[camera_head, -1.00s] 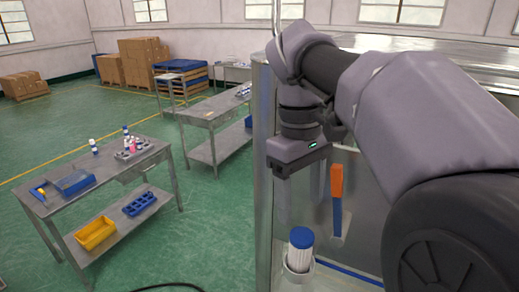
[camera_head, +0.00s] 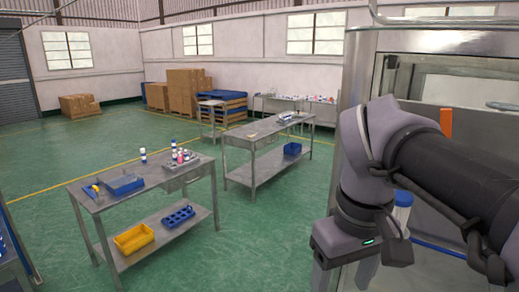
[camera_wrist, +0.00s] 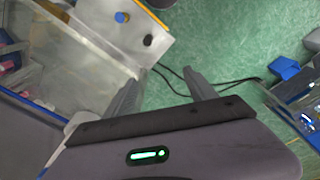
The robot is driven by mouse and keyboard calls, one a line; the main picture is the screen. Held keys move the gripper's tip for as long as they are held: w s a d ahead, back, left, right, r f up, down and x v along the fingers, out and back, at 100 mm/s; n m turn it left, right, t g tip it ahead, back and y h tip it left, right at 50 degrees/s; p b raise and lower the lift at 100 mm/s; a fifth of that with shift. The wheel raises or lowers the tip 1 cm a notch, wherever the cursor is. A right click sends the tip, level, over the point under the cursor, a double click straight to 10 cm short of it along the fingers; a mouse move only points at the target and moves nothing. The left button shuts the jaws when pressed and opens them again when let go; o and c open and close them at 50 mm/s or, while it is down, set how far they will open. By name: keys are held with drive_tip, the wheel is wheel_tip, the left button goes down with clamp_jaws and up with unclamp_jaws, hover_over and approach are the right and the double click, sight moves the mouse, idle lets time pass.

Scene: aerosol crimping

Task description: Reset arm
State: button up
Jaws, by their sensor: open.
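My gripper (camera_wrist: 161,82) is open and empty in the wrist view, with its two grey fingers apart over the green floor. In the head view my gripper (camera_head: 345,278) hangs low at the right, its fingers partly cut off by the bottom edge. My arm folds in front of the steel machine (camera_head: 358,75). A white can with a blue cap (camera_head: 403,198) stands at the machine, partly hidden behind my arm. An orange part (camera_head: 446,122) shows inside the machine.
A steel table (camera_head: 95,207) at the left holds cans and a blue tray (camera_head: 125,187); a yellow bin (camera_head: 134,239) and a blue rack (camera_head: 178,217) are on its lower shelf. Another table (camera_head: 255,133) stands behind. Green floor between is clear. A black cable (camera_wrist: 235,82) lies below my gripper.

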drive_tip(key=s+a+f+m+t+y+b, duration=0.1)
drive_tip(key=s+f+m+b, duration=0.3)
drive_tip(key=f+b, duration=0.9)
drive_tip(key=s+a+f+m+t+y+b, duration=0.1)
drive_tip(key=s+f+m+t+b, duration=0.2)
drive_tip(key=f+b, duration=1)
wheel_tip(320, 180, down, 12)
drive_tip(key=shift+s+a+m+t, duration=0.2)
drive_tip(key=shift+s+m+t, duration=0.25)
drive_tip(key=shift+s, duration=0.35)
drive_tip(key=shift+c, duration=0.3)
